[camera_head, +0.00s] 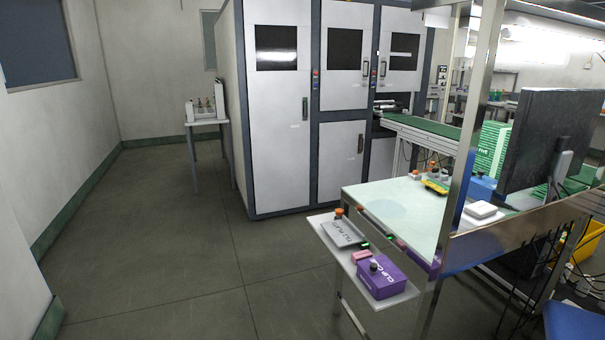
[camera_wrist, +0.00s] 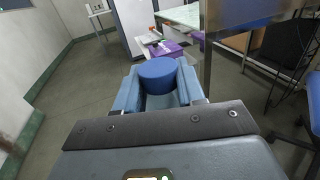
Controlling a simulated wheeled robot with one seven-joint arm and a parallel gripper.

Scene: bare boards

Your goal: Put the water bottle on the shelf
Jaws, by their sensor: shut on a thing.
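In the wrist view my gripper (camera_wrist: 158,68) is shut on a blue round-topped thing (camera_wrist: 160,86), which I take to be the water bottle. It sits between the two blue fingers, and its lower part is hidden. My gripper and the bottle do not show in the head view. A small white side shelf (camera_head: 399,299) juts from the near left side of the workbench in the head view. It holds a purple box (camera_head: 381,279) and a grey box (camera_head: 343,233). In the wrist view this shelf is ahead of the gripper, partly visible beyond the bottle.
The workbench (camera_head: 390,205) has a metal post (camera_head: 466,150) at its front and a monitor (camera_head: 550,140). Tall white cabinets (camera_head: 280,130) stand behind. A small table (camera_head: 207,122) with a rack stands at the back left. The floor at left and centre is clear.

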